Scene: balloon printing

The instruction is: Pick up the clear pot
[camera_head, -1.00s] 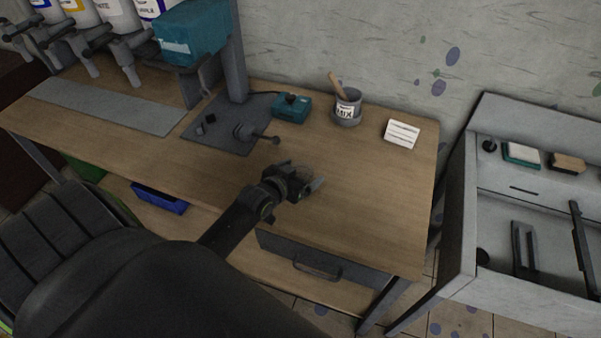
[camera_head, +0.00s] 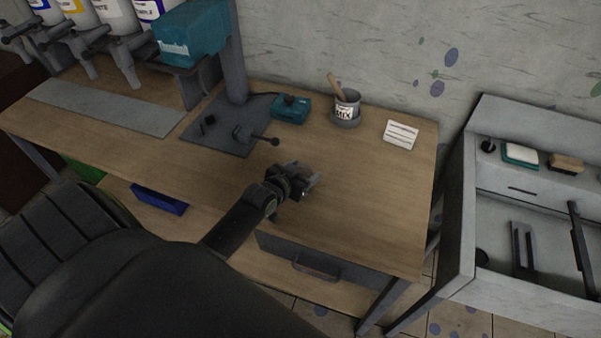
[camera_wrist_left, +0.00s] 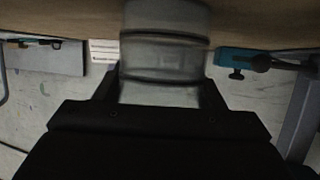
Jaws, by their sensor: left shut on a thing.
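The clear pot (camera_wrist_left: 165,45) is a see-through ribbed vessel in the left wrist view, between the two fingers of my left gripper (camera_wrist_left: 160,93). The gripper is shut on it. The wooden table top shows close behind the pot, at the top edge of that view. In the head view my left gripper (camera_head: 302,180) is low over the middle of the table, and its fingers largely hide the pot. I cannot tell whether the pot touches the table. My right gripper is not in view.
Behind the gripper stand a teal box (camera_head: 291,108), a MIX cup (camera_head: 346,107) with a wooden stick, and a white card (camera_head: 401,134). A dark stand with a lever (camera_head: 257,138) is at left. The table's (camera_head: 370,215) right part is clear. A grey cabinet (camera_head: 465,200) stands at right.

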